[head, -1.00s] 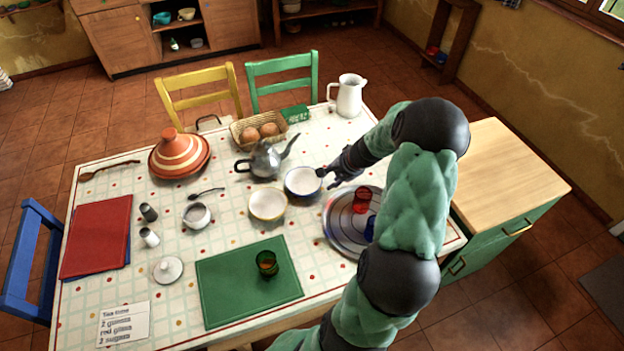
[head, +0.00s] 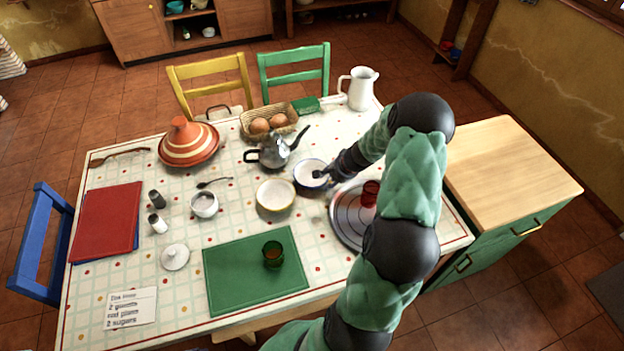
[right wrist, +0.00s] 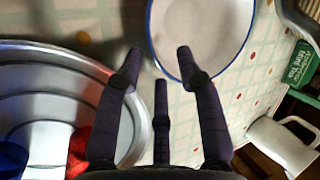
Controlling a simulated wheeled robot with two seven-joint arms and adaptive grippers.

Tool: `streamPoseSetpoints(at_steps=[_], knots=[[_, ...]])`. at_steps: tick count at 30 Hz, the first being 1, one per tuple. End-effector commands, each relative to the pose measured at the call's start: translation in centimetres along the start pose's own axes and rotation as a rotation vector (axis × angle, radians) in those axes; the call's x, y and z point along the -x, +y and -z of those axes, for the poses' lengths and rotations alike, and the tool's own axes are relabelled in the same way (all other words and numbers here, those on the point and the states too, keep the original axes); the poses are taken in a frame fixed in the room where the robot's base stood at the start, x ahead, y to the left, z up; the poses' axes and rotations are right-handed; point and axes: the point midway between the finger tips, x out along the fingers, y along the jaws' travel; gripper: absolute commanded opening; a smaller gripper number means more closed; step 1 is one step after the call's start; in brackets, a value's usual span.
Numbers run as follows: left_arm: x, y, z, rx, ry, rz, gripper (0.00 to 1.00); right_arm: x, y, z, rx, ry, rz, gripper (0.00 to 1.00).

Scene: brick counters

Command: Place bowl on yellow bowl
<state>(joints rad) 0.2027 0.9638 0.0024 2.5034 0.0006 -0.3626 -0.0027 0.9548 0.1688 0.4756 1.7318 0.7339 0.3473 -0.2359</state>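A white bowl with a blue rim (head: 308,172) stands on the table, just right of and behind the yellow bowl (head: 275,196). The two bowls are apart. My right gripper (head: 325,178) is at the right edge of the blue-rimmed bowl. In the right wrist view its fingers (right wrist: 160,62) are spread, with one fingertip over the inside of the blue-rimmed bowl (right wrist: 208,28) and another outside the rim. Whether they touch it cannot be told. The yellow bowl does not show in the right wrist view. My left gripper is not in view.
A round metal tray (head: 345,222) with a red glass (head: 370,192) lies close under my right arm. A grey teapot (head: 273,152) stands behind the bowls, with a white jug (head: 360,88) farther back. A green mat (head: 235,282) holds a green glass (head: 272,254) in front.

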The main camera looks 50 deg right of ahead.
Motion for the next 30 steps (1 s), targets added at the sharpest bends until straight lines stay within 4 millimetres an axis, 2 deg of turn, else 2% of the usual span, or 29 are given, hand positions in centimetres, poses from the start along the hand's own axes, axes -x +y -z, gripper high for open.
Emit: streamPoseSetpoints(at_steps=[1, 4, 12, 13, 15, 17, 30], knots=[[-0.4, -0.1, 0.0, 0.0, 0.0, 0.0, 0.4, -1.0, 0.0, -0.2, 0.0, -0.002, 0.0, 0.37], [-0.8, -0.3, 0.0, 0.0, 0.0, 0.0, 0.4, -2.3, 0.0, -0.1, 0.0, -0.002, -0.001, 0.37], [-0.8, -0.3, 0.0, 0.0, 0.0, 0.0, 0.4, -2.7, -0.1, -0.1, 0.0, 0.001, 0.0, 0.37], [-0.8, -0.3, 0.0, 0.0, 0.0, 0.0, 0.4, -2.7, -0.1, -0.1, 0.0, 0.001, 0.0, 0.34], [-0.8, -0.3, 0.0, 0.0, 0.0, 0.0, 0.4, -2.7, -0.1, -0.1, 0.0, 0.0, 0.0, 0.15], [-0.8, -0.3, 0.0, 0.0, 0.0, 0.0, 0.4, -2.6, -0.1, -0.1, 0.0, 0.0, 0.0, 0.0], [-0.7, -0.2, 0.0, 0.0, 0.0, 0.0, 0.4, -2.4, -0.2, 0.0, 0.0, 0.001, 0.001, 0.0]])
